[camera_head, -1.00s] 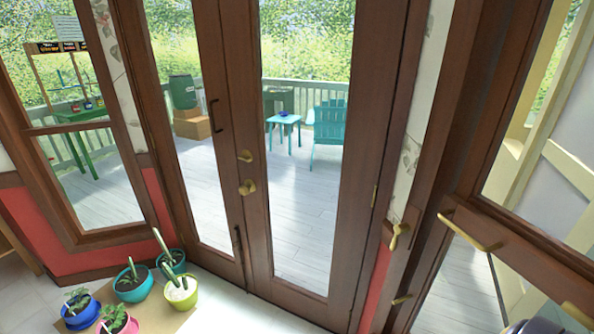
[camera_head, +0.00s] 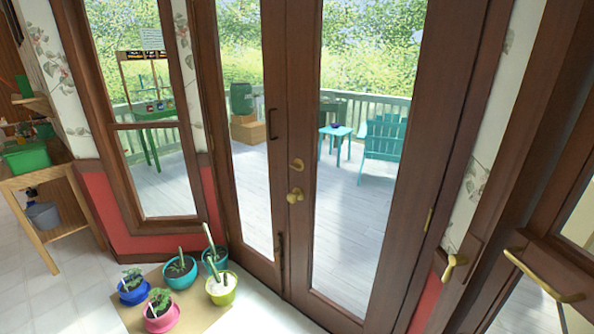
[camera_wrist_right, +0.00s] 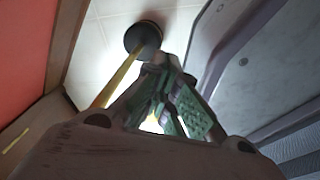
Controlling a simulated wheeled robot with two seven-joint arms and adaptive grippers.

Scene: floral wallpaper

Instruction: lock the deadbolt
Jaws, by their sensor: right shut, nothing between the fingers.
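In the head view, a glazed brown double door (camera_head: 299,100) is closed. A small brass piece (camera_head: 297,165) sits on its middle stile, above a brass knob (camera_head: 295,195); which is the deadbolt, and its turn, are too small to tell. A brass turn-piece (camera_head: 453,266) also sits on the frame at right, beside a brown door (camera_head: 535,245) with a long brass handle (camera_head: 540,275). My right gripper (camera_wrist_right: 168,105) shows only in the right wrist view, shut and empty, its green-padded fingers together and no lock near it. My left gripper is not in view.
Several potted plants (camera_head: 180,267) stand on the floor left of the double door. A wooden shelf (camera_head: 45,185) is at far left. The right wrist view shows a red wall (camera_wrist_right: 20,55), pale floor and a dark round object (camera_wrist_right: 143,36) with a yellow rod.

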